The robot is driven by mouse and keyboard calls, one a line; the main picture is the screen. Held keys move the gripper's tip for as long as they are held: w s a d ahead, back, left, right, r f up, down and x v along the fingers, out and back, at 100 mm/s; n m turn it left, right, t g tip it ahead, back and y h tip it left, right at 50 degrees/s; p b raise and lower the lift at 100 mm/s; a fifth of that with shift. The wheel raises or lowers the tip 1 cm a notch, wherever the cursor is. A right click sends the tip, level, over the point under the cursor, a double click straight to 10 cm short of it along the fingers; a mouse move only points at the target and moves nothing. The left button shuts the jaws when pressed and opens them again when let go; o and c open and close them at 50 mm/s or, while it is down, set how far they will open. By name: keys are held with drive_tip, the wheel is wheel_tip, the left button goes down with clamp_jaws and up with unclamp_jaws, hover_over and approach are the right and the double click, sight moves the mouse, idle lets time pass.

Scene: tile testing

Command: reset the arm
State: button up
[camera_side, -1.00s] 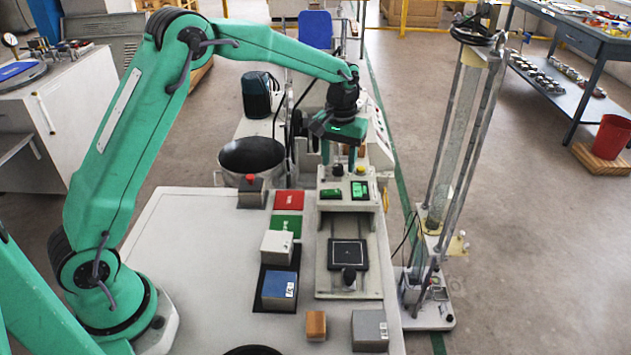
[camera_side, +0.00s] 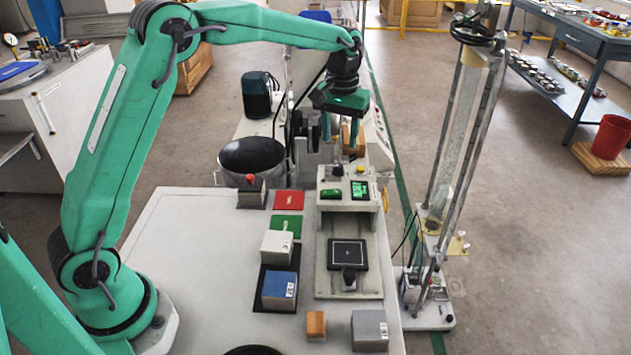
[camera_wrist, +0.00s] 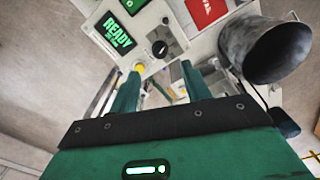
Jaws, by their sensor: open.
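My gripper (camera_side: 340,143) is raised above the rear of the testing machine (camera_side: 349,225), clear of its top panel. Its two green fingers stand apart with nothing between them; they also show in the wrist view (camera_wrist: 162,92). The machine's panel carries a lit green screen, which reads READY in the wrist view (camera_wrist: 117,34). A yellow button and a dark knob sit beside the screen. A black square plate (camera_side: 348,255) lies on the machine's bed, with a dark knob in front of it.
A grey block (camera_side: 369,330) and an orange block (camera_side: 316,325) are at the front. Red (camera_side: 289,200) and green (camera_side: 286,226) pads lie behind. A dark bin (camera_side: 252,158) stands at the table's back.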

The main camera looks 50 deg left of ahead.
drive_tip(key=s+r+m+t, duration=0.1)
drive_tip(key=s+r, duration=0.4)
drive_tip(key=s, duration=0.2)
drive_tip(key=s+r+m+t, duration=0.1)
drive_tip(key=s+r+t, duration=0.1)
drive_tip(key=s+r, duration=0.4)
drive_tip(key=s+f+m+t, duration=0.1)
drive_tip(key=s+f, duration=0.1)
drive_tip(key=s, duration=0.7)
drive_tip(key=s+f+m+t, duration=0.1)
drive_tip(key=s+f, duration=0.1)
drive_tip(key=s, duration=0.7)
drive_tip(key=shift+a+f+m+t, duration=0.15)
drive_tip(key=shift+a+m+t, duration=0.1)
drive_tip(key=shift+m+t, duration=0.05)
